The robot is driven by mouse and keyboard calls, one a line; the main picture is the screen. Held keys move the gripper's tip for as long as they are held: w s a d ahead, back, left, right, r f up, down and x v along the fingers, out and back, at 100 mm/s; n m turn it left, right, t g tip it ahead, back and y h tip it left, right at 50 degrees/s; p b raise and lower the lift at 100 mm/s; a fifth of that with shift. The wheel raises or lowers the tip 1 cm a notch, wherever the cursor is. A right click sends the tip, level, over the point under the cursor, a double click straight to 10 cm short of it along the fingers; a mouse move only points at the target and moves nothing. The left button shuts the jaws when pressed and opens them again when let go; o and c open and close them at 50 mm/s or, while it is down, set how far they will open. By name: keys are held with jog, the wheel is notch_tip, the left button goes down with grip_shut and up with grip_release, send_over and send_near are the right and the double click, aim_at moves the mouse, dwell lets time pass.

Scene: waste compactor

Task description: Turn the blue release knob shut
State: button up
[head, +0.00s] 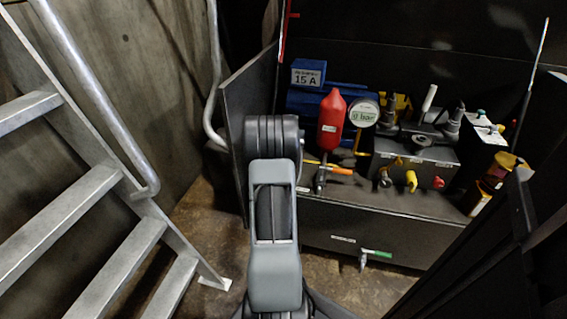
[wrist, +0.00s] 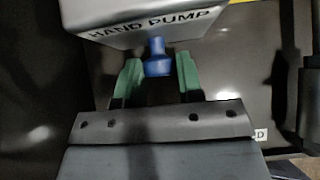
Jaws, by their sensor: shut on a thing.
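The blue release knob (wrist: 157,47) shows in the wrist view, below a grey box labelled HAND PUMP (wrist: 150,20). My gripper (wrist: 158,63) has its two green fingers on either side of the knob, shut on its lower part. The knob's turn position cannot be read from this view. In the head view my own arm covers the area, and neither the knob nor my gripper's fingers can be seen.
A red bottle-shaped part (head: 331,122), a round gauge (head: 363,112) and a block with yellow and red fittings (head: 415,160) crowd the dark bench (head: 340,210) right of my arm. A dark upright panel (head: 236,125) stands close on the left. Metal stairs (head: 90,215) are further left.

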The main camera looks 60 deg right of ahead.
jog(key=shift+r+p, duration=0.2)
jog(key=shift+p, duration=0.3)
jog(key=shift+r+g+p, duration=0.1)
jog(key=shift+g+p, duration=0.2)
jog(key=shift+p, duration=0.25)
jog(key=n+g+p, duration=0.1)
jog(key=p, duration=0.2)
jog(key=shift+w+g+h, duration=0.15)
jog(key=shift+g+h, duration=0.15)
jog(key=shift+h, duration=0.1)
jog(key=shift+f+n+g+h+p, duration=0.25)
jog(key=shift+n+g+p, duration=0.35)
jog(key=shift+p, duration=0.55)
jog(key=shift+w+a+f+n+g+h, duration=0.1)
jog(key=shift+n+g+h, duration=0.35)
jog(key=shift+g, duration=0.45)
jog(key=shift+p, duration=0.3)
jog(key=o, duration=0.9)
